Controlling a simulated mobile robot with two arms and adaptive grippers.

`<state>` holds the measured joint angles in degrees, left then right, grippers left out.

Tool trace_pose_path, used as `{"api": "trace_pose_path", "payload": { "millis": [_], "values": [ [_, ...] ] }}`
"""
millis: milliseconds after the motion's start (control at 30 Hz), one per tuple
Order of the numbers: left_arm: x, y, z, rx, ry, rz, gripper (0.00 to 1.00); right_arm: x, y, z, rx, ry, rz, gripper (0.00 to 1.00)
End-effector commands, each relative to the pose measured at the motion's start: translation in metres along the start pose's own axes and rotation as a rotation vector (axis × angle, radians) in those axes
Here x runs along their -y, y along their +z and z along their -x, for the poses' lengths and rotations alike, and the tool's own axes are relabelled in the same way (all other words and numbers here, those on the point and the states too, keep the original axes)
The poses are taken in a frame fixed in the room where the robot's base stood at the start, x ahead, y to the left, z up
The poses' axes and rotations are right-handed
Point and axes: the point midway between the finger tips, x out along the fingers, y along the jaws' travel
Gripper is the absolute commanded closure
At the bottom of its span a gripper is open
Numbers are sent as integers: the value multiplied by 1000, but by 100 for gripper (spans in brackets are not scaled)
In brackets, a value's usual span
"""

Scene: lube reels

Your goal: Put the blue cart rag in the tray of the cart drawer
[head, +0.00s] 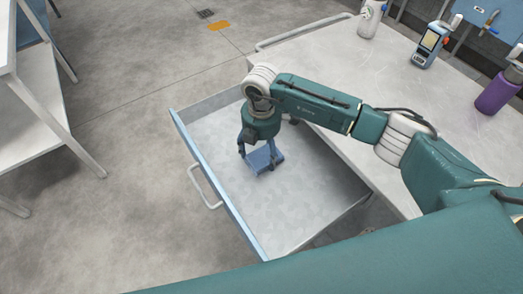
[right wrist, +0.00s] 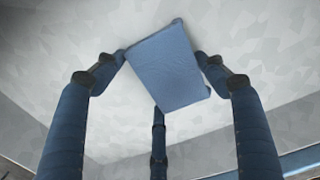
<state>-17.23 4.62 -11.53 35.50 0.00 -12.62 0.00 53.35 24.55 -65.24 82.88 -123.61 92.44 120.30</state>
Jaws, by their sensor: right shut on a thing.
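The blue cart rag (head: 262,159) is a folded blue block held between the fingers of my right gripper (head: 258,157), inside the open drawer's outline in the head view. In the right wrist view the rag (right wrist: 168,66) sits between the tips of my right gripper (right wrist: 166,68), tilted. The cart drawer (head: 215,195) is pulled out, with a blue front edge and a handle. Its pale grey tray floor (head: 300,200) shows around the gripper. I cannot tell whether the rag touches the floor. My left gripper is not in view.
The cart top (head: 345,75) lies to the right of the drawer, carrying a white bottle (head: 370,18), a handheld meter (head: 430,44) and a purple bottle (head: 497,92). A white shelf unit (head: 45,110) stands at the left. The rest of the drawer floor is clear.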

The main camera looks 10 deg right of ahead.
Motion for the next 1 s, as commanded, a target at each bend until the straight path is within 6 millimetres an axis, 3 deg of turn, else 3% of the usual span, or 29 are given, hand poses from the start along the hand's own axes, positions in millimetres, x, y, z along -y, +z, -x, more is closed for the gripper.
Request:
{"api": "trace_pose_path", "payload": {
  "millis": [33, 133, 533, 667, 1000],
  "values": [
    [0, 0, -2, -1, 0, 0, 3, 0, 0, -2, 0, 0, 0, 27],
    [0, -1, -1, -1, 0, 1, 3, 0, 0, -1, 0, -1, 0, 10],
    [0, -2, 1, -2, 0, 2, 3, -1, 0, 6, 0, 2, 0, 10],
    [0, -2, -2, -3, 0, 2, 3, -2, 1, 26, 1, 5, 0, 10],
    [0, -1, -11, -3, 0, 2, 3, -1, 0, 96, 1, 5, 0, 10]
  ]
}}
